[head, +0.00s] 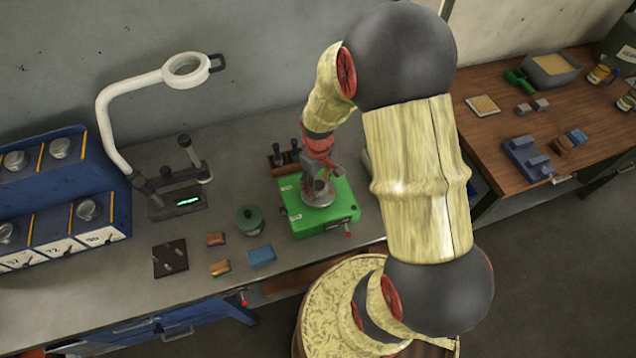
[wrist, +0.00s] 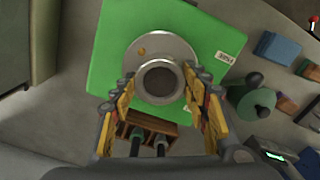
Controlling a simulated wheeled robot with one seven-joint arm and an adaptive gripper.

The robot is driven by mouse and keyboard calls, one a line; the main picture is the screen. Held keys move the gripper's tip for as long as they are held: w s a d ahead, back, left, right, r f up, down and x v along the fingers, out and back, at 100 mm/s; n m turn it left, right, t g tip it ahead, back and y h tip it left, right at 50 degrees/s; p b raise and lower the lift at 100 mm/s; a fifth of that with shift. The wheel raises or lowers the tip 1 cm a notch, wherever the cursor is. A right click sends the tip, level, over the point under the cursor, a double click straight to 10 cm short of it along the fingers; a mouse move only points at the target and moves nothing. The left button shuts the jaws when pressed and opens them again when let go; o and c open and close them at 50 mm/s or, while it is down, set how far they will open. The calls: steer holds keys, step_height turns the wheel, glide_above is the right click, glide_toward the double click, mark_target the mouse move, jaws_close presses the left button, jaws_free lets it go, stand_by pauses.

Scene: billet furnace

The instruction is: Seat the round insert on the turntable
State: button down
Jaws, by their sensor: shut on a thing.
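The turntable (wrist: 140,47) is a pale grey disc with a brass-coloured spot, on top of a green box (head: 297,220) on the grey bench. The round insert (wrist: 160,81) is a grey ring with a dark centre, seen over the near part of the disc in the wrist view. My gripper (wrist: 160,87) is shut on the insert, one yellow-and-grey finger on each side. In the head view my gripper (head: 319,172) is above the green box. I cannot tell whether the insert touches the turntable.
A wooden holder (wrist: 150,128) with dark-handled tools stands close to the box. A round green pot (head: 249,220), a blue block (head: 261,256) and a dark pegged plate (head: 170,258) lie to the left. A white magnifier lamp (head: 118,99) stands behind them.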

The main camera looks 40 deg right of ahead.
mark_target(318, 185)
steer(key=shift+r+p, duration=0.45)
steer(key=shift+r, duration=0.3)
steer(key=shift+f+b, duration=0.6)
steer(key=shift+f, duration=0.2)
stand_by(0.8)
steer(key=c, duration=1.2)
jaws_free()
steer(key=shift+c, duration=0.2)
step_height(318, 185, up, 11)
steer(key=p, duration=0.7)
steer(key=shift+p, duration=0.35)
